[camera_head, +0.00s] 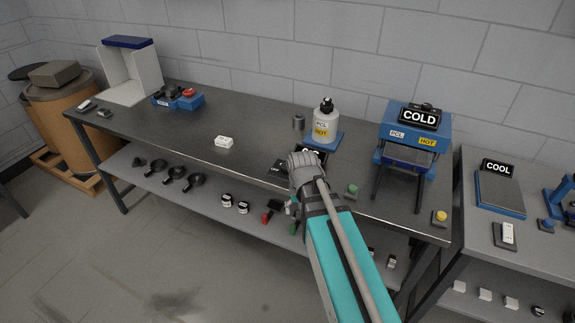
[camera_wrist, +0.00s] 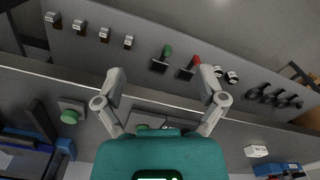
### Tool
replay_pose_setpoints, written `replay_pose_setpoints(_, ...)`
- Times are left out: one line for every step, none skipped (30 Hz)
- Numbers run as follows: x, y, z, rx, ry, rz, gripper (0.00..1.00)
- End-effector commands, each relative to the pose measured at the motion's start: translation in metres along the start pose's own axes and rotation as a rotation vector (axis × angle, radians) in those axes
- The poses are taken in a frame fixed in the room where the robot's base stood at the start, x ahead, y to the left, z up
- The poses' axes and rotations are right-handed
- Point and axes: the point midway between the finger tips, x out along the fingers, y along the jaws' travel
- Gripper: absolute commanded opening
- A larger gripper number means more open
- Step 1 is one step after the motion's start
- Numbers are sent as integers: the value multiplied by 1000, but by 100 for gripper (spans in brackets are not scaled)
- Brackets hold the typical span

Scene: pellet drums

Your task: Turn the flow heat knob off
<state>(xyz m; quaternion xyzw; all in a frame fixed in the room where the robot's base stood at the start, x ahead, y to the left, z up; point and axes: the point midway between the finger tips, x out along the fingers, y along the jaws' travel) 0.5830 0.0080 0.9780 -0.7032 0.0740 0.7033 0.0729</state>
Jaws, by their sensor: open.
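No knob carries a legible flow heat label, so I cannot tell which one it is. A green knob (camera_head: 352,190) on a dark plate stands at the bench's front edge, right of my arm; a green knob (camera_wrist: 69,116) also shows at left in the wrist view. Another green piece (camera_wrist: 142,127) is partly hidden behind my gripper. The bottle (camera_head: 325,123) marked PCL and HOT stands on a blue base behind my arm. My gripper (camera_wrist: 162,74) is open and empty, its fingers spread over the bench's front edge and lower shelf.
A white box (camera_head: 223,142) lies left of my arm. The lower shelf (camera_head: 135,187) holds pans and small tools. The bench's left middle is mostly clear.

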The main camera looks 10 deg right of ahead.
Motion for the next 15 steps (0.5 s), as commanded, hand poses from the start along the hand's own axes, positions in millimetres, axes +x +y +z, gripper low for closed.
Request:
replay_pose_setpoints(-12,-4,-22,59,0,0,90)
replay_pose_setpoints(-16,-6,-30,99,0,0,90)
replay_pose_setpoints(-21,-9,-43,156,0,0,90)
replay_pose_setpoints(-26,-11,-53,199,0,0,90)
replay_pose_setpoints(-30,-13,-62,245,0,0,90)
replay_pose_setpoints(-35,-15,-76,308,0,0,90)
replay_pose_setpoints(-40,-17,-86,356,0,0,90)
replay_pose_setpoints(-44,-20,-96,403,0,0,90)
replay_pose_setpoints(-49,-22,-109,467,0,0,90)
replay_pose_setpoints(-54,-24,-119,515,0,-1,90)
replay_pose_setpoints(-58,-26,-129,563,0,-1,90)
replay_pose_setpoints(-63,-29,-142,627,0,-1,90)
replay_pose_setpoints(-67,-31,-152,674,0,-1,90)
replay_pose_setpoints(-71,-33,-162,721,0,-1,90)
replay_pose_setpoints(-76,-35,-174,781,0,-1,90)
